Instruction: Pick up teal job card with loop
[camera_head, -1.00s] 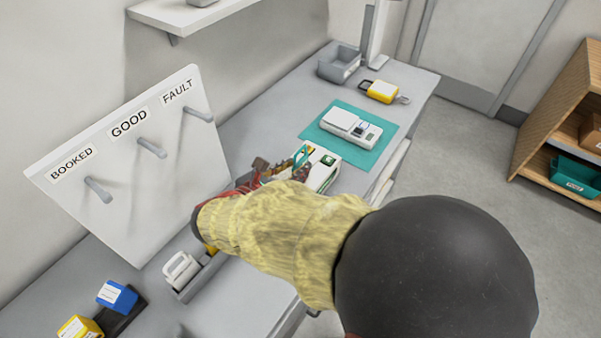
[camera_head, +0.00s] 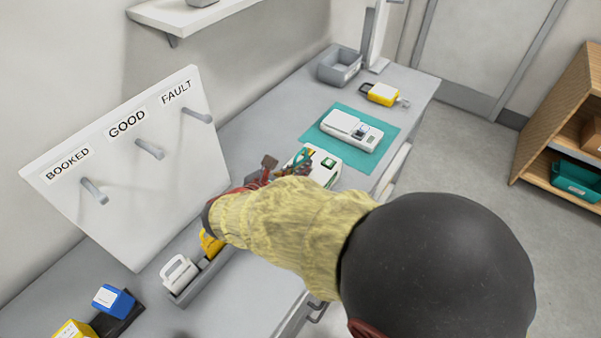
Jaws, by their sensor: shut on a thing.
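The teal job card (camera_head: 302,155) shows only as a small teal piece with its loop, at the fingers of my gripper (camera_head: 289,166). My gripper is shut on it, beside the white box with a green panel (camera_head: 328,170). The sleeved forearm and the dark gripper parts hide most of the card. I cannot tell whether the card is clear of the box.
A sign board with hooks (camera_head: 130,175) stands left of my arm. A grey tray (camera_head: 212,270) holds white and yellow handled items. A scale (camera_head: 352,130) sits on a teal mat (camera_head: 379,148). A yellow tagged item (camera_head: 382,94) and grey bin (camera_head: 340,66) are farther back.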

